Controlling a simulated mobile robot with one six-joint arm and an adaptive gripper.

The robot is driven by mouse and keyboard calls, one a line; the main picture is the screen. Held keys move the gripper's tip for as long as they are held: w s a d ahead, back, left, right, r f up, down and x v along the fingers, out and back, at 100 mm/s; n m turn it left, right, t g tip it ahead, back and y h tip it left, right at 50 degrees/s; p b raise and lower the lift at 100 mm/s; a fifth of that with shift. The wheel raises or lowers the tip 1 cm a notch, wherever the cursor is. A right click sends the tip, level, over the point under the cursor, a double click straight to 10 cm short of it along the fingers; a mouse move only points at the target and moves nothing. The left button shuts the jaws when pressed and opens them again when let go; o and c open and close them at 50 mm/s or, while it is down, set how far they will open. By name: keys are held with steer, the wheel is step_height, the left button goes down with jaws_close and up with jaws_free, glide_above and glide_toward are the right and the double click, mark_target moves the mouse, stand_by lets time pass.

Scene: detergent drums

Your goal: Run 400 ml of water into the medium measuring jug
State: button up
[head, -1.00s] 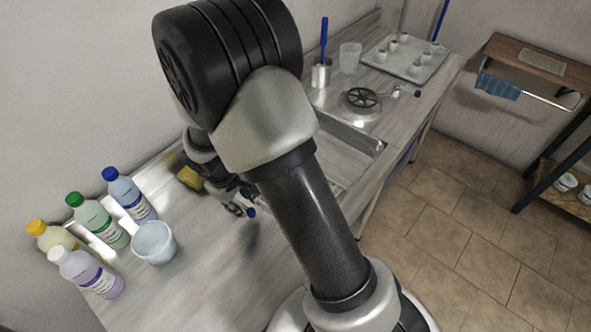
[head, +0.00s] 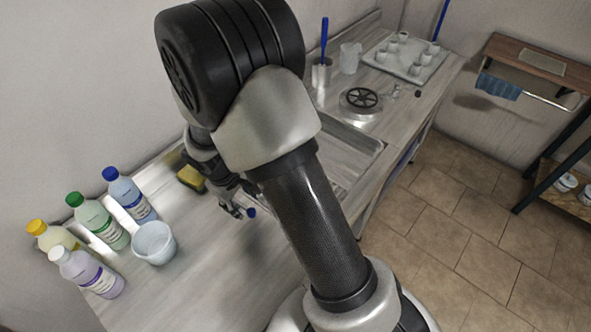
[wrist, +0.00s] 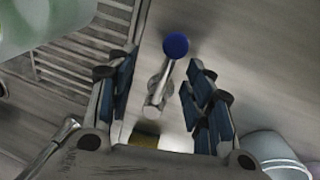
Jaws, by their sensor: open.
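My gripper (wrist: 160,95) is open, its fingers on either side of a short metal rod with a round blue knob (wrist: 176,45), which looks like a tap lever. No finger visibly touches it. In the head view my gripper (head: 238,208) is beside the same blue knob (head: 252,212), partly behind my arm. A pale green translucent vessel (wrist: 35,20) is cut off at the top left of the wrist view, by a slatted grate (wrist: 75,65); I cannot tell whether it is the medium jug. A clear jug (head: 350,58) stands at the counter's far end. No water stream shows.
Several capped bottles (head: 100,222) and a whitish tub (head: 154,243) stand at the left. A yellow sponge (head: 191,178) lies by the wall. A sink (head: 350,150), brush holder (head: 321,73) and tray of small cups (head: 405,58) are beyond my arm. The front counter is clear.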

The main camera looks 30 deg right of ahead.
steer(key=shift+s+a+r+p, duration=0.1)
steer(key=shift+a+r+p, duration=0.05)
steer(key=shift+r+p, duration=0.8)
steer(key=shift+a+r+p, duration=0.15)
steer(key=shift+r+p, duration=0.45)
steer(key=shift+r, duration=0.65)
step_height(320, 180, up, 12)
steer(key=a, duration=0.2)
steer(key=shift+s, duration=0.45)
steer(key=shift+a, duration=0.1)
steer(key=s+d+r+m+t+y+b, duration=0.1)
steer(key=s+r, duration=0.4)
steer(key=s, duration=0.5)
steer(key=s+d+r+m+t+y+b, duration=0.1)
steer(key=s+r, duration=0.4)
steer(key=s, duration=0.5)
steer(key=shift+s+d+r+m+t, duration=0.35)
steer(key=shift+m+t, duration=0.55)
steer(key=shift+m, duration=0.3)
